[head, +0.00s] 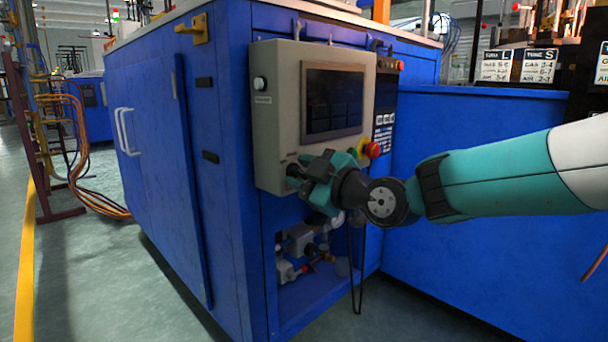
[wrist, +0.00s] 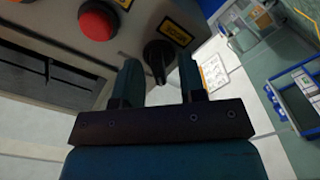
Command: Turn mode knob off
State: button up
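The mode knob (wrist: 157,58) is a black lever-type knob on the grey control box (head: 267,120), beside a yellow label (wrist: 176,33). In the wrist view its handle points toward my gripper (wrist: 160,78). My gripper is open, with one finger on each side of the knob. A gap shows on the right finger's side; the left finger is very close, and I cannot tell whether it touches. In the head view my gripper (head: 305,168) is at the lower left corner of the box front. The knob there is mostly hidden by the fingers.
A red button (wrist: 99,20) sits near the knob; a red emergency button (head: 372,150) shows in the head view. A dark screen (head: 334,100) is above my gripper. The blue cabinet (head: 225,170) has an open bay with pipes (head: 300,250) below the box.

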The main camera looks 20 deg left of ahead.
jog(key=shift+d, duration=0.1)
jog(key=p+v, duration=0.2)
jog(key=v, duration=1.5)
jog(key=shift+s+d, duration=0.1)
jog(key=shift+s, duration=0.1)
jog(key=s+d+r+m+g+h+p, duration=0.35)
jog(key=s+d+m+h+p, duration=0.25)
jog(key=s+d+m+p, duration=0.35)
jog(key=s+d+r+m+g+h+p, duration=0.3)
jog(key=s+d+r+m+h+p, duration=0.25)
jog(key=s+d, duration=0.6)
notch_tip(320, 180, up, 36)
jog(key=p, duration=3.7)
jog(key=shift+w+r+m+h+p, duration=0.2)
jog(key=shift+w+m+h+p, duration=0.05)
jog(key=shift+m+h+p, duration=0.2)
